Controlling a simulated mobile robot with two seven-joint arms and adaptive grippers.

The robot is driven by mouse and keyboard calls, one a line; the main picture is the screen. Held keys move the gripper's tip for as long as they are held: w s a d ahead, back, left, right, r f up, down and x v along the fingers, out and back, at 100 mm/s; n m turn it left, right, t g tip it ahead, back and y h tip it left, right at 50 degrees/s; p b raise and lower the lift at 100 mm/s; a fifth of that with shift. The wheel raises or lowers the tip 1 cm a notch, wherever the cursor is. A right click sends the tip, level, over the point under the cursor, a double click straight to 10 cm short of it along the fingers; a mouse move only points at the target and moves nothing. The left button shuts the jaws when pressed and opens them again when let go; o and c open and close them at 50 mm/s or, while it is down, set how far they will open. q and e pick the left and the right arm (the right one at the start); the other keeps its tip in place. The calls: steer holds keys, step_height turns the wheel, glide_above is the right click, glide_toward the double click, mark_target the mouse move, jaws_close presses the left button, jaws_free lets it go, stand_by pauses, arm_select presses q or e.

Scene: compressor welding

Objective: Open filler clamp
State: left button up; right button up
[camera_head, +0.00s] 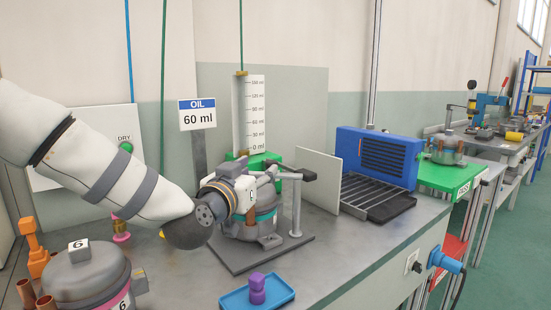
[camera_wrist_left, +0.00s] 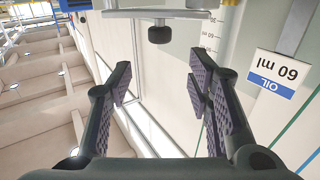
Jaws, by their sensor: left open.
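The filler clamp (camera_head: 296,208) is a metal post with a horizontal arm and a black handle, standing at the right of a grey compressor (camera_head: 240,232) with a teal band. In the left wrist view the clamp's metal bar and black rubber tip (camera_wrist_left: 160,34) show at the top, just beyond the fingers. My left gripper (camera_wrist_left: 163,85) is open and empty, its ridged pads apart. In the head view my left wrist hangs over the compressor and hides much of it and the fingers, close to the clamp arm. My right gripper is not in view.
The oil scale (camera_head: 251,112) and oil sign (camera_head: 198,114) stand behind the compressor. A white panel (camera_head: 318,183) and blue machine (camera_head: 378,157) stand to the right. A blue tray (camera_head: 235,303) with a purple part (camera_head: 257,288) lies in front. Another compressor (camera_head: 86,277) is front left.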

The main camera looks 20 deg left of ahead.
mark_target(269, 166)
arm_select(q)
steer(key=w, duration=0.2)
steer(key=w+f+b, duration=0.1)
steer(key=w, duration=0.5)
steer(key=shift+w+d+f, duration=0.2)
steer(key=shift+d+f, duration=0.05)
steer(key=shift+d, duration=0.05)
steer(key=shift+w+r+b, duration=0.3)
steer(key=shift+w+r, duration=0.05)
steer(key=shift+w, duration=0.3)
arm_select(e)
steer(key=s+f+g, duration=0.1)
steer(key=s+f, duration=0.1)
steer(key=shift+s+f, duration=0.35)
arm_select(q)
steer(key=shift+c, duration=0.5)
jaws_close()
